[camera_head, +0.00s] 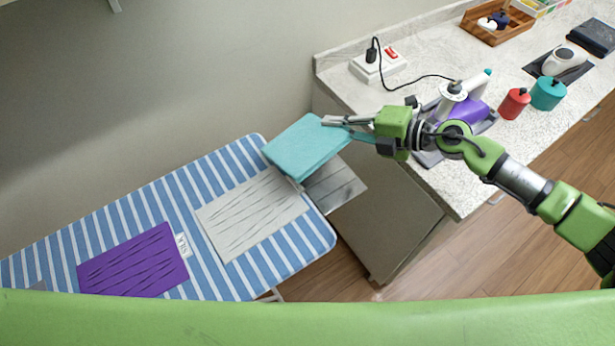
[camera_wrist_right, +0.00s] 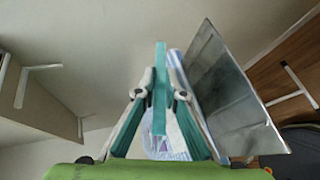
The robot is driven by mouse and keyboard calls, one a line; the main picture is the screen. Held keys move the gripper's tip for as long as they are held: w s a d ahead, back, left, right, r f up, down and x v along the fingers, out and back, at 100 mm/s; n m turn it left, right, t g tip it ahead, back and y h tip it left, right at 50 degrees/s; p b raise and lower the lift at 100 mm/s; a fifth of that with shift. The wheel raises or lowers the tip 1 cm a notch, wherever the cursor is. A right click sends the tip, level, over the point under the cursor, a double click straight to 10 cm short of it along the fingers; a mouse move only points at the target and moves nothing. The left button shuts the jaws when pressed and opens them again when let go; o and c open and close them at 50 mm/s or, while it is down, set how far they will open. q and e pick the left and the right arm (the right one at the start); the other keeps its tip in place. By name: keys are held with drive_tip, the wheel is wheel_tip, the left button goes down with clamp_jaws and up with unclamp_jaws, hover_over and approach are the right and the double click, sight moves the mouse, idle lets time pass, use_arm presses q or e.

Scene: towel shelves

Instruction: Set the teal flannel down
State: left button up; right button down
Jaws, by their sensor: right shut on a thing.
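The teal flannel (camera_head: 303,146) is a flat folded cloth at the far right corner of the striped ironing board (camera_head: 140,206). My right gripper (camera_head: 340,122) is shut on its right edge. In the right wrist view the flannel (camera_wrist_right: 160,75) shows edge-on as a thin teal strip between the fingertips (camera_wrist_right: 160,95). The flannel covers part of the board's end in the head view; I cannot tell whether it touches the board. My left gripper is not in view.
A white wrinkled cloth (camera_head: 250,215) and a purple wrinkled cloth (camera_head: 133,262) lie on the board. A metal plate (camera_head: 335,186) juts from the board's right end. The counter (camera_head: 440,50) holds a power strip (camera_head: 378,65), a purple iron, red and teal canisters and a wooden tray.

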wheel_tip(320, 180, down, 4)
drive_tip(key=b, duration=0.2)
drive_tip(key=shift+b, duration=0.3)
drive_tip(key=shift+f, duration=0.35)
drive_tip(key=c, duration=2.3)
unclamp_jaws()
drive_tip(key=v, duration=0.8)
